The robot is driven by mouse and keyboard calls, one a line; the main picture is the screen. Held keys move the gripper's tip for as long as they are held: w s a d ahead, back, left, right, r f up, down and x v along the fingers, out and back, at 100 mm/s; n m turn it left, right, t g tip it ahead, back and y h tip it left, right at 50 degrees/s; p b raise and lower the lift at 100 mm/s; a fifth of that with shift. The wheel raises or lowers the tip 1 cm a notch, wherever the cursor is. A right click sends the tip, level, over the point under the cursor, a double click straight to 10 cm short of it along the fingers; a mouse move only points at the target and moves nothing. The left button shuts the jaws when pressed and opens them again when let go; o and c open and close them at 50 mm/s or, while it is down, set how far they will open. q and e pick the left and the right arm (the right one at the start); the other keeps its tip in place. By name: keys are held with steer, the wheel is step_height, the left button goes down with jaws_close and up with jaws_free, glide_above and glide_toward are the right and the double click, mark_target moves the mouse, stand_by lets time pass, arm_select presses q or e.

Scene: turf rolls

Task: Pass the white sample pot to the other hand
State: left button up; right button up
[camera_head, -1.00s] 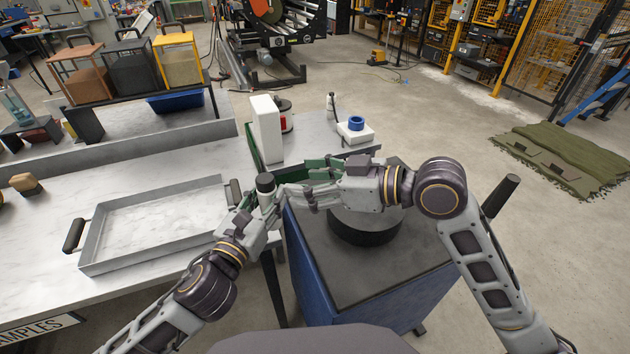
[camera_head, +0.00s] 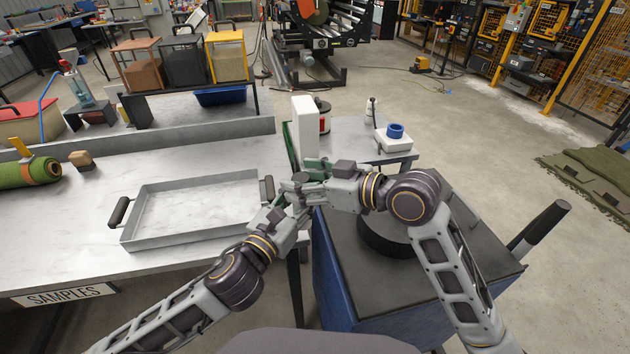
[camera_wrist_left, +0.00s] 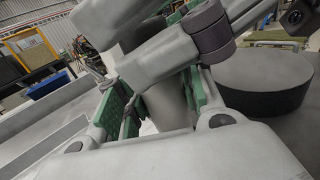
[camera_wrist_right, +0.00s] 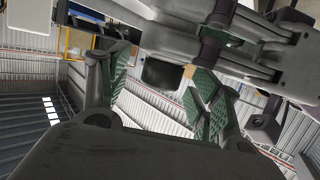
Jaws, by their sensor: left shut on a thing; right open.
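The white sample pot, greyish in shade, shows in the left wrist view (camera_wrist_left: 165,105) between the green-padded fingers. My left gripper (camera_head: 290,200) is shut on it above the gap between bench and blue cabinet. The dark top of the pot (camera_head: 300,178) shows in the head view; the arms hide most of the rest. My right gripper (camera_head: 312,178) is open and comes in from the right, close against the left one. In the right wrist view, a dark end of the pot (camera_wrist_right: 161,73) sits between the open right fingers (camera_wrist_right: 160,85). Whether they touch it I cannot tell.
A grey metal tray (camera_head: 135,236) with dark handles lies on the bench at left. A tall white block (camera_head: 303,120) and a white box with a blue ring (camera_head: 394,141) stand behind the grippers. A black disc (camera_head: 385,240) sits on the blue cabinet (camera_head: 345,290).

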steer(key=shift+w+a+f, duration=0.15)
steer(key=shift+a, duration=0.3)
steer(key=c, duration=1.2)
arm_select(q)
steer(key=o, duration=1.1)
steer(key=shift+o, duration=0.2)
